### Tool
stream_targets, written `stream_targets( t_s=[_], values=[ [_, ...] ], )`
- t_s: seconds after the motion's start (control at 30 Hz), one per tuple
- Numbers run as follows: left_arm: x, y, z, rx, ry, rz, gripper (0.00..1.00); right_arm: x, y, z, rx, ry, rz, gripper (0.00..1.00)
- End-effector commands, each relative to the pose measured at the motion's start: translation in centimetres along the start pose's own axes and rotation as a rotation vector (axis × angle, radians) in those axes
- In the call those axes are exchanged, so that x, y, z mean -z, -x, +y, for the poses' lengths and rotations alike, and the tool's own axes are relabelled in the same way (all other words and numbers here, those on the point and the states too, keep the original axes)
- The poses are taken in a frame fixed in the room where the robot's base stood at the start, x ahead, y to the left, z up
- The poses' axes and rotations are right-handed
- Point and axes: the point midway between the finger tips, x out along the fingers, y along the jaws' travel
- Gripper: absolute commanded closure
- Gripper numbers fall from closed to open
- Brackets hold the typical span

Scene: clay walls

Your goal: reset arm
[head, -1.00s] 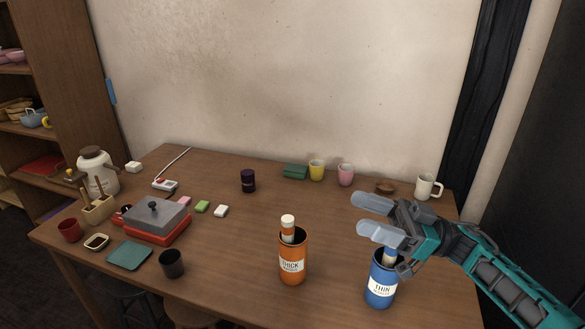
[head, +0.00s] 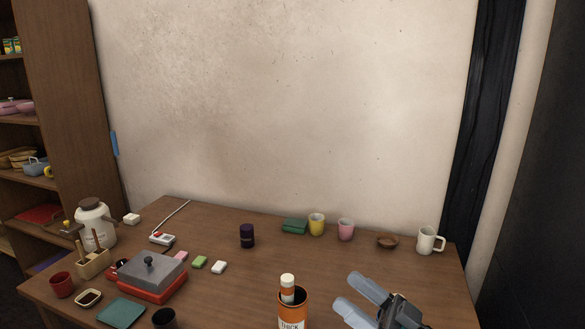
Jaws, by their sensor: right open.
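My right gripper (head: 358,297) is at the bottom right of the head view, over the front right of the wooden table (head: 325,262). Its two pale fingers are apart and nothing is between them. It is to the right of the orange canister labelled "THICK" (head: 292,312), which has a white-capped marker (head: 288,285) standing in it. The lower part of the canister is cut off by the frame edge. My left gripper is not in view.
A yellow cup (head: 317,224), pink cup (head: 346,229), brown bowl (head: 387,242) and white mug (head: 427,240) line the back right. A dark jar (head: 247,236) stands mid-table. A red and grey box (head: 150,277) is at left, near a white jug (head: 96,224). The middle is fairly clear.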

Motion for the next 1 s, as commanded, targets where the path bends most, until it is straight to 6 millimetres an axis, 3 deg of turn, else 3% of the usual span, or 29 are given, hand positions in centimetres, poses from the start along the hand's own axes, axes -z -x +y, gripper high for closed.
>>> stream_targets(
  t_s=[0.17, 0.37, 0.5, 0.73, 0.8, 1.0],
  values=[
    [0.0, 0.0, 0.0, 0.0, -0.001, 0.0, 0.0, -4.7, 3.7, -0.7, -0.358, 0.047, -0.086, 0.34],
    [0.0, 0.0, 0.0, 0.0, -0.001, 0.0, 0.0, -10.2, 11.3, -3.0, -0.712, 0.072, -0.385, 0.34],
    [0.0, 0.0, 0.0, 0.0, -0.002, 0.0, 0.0, -13.1, 16.7, -6.0, -0.842, 0.057, -0.625, 0.34],
    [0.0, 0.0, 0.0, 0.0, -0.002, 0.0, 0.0, -15.7, 24.2, -12.1, -0.916, -0.01, -0.984, 0.34],
    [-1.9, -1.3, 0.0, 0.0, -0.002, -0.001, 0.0, -17.7, 24.9, -11.4, -0.911, 0.002, -0.973, 0.34],
    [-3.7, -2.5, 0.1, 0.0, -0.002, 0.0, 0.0, -19.7, 25.7, -11.2, -0.909, 0.003, -0.97, 0.34]
  ],
)
